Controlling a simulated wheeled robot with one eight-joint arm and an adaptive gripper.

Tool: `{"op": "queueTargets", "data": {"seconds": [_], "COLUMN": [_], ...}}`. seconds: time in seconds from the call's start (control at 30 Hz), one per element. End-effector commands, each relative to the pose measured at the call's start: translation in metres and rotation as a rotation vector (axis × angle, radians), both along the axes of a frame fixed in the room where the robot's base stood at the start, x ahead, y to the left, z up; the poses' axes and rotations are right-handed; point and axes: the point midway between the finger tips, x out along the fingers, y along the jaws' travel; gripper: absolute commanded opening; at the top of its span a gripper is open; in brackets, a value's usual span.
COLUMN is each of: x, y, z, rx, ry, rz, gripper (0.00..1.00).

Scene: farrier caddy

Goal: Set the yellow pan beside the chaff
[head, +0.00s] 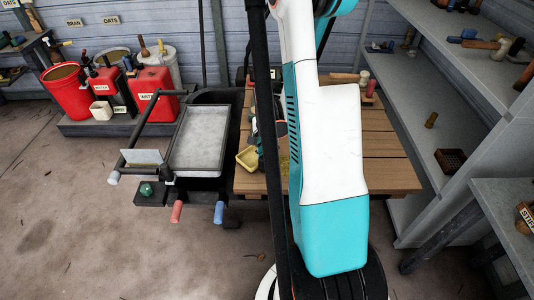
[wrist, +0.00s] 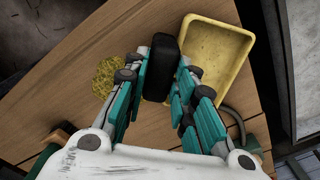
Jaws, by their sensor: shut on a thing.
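The yellow pan (wrist: 222,52) is a shallow rectangular tray at the wooden table's edge. It also shows in the head view (head: 247,158), partly hidden by my arm. The chaff (wrist: 108,76) is a small yellow-green patch on the planks, to the left of the pan in the wrist view with wood between them. In the head view a bit of the chaff (head: 284,163) shows beside my arm. My gripper (wrist: 160,76) is shut on a black block-like piece (wrist: 160,60) close against the pan's near side. I cannot tell whether that piece is joined to the pan.
The slatted table (head: 390,176) is clear at its right front. A grey tray on a dark cart (head: 202,139) stands left of the pan. A green thing with a dark curved loop (wrist: 233,123) lies near my right finger. Shelves (head: 448,100) stand at the right.

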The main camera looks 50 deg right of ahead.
Motion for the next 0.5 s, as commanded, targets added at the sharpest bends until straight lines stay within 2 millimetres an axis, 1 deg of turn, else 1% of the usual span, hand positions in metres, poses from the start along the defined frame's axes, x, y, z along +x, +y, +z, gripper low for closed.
{"op": "queueTargets", "data": {"seconds": [0.5], "x": [0.0], "y": [0.0], "z": [-0.0077], "rx": [0.0], "ry": [0.0], "rz": [0.0], "gripper": [0.0]}}
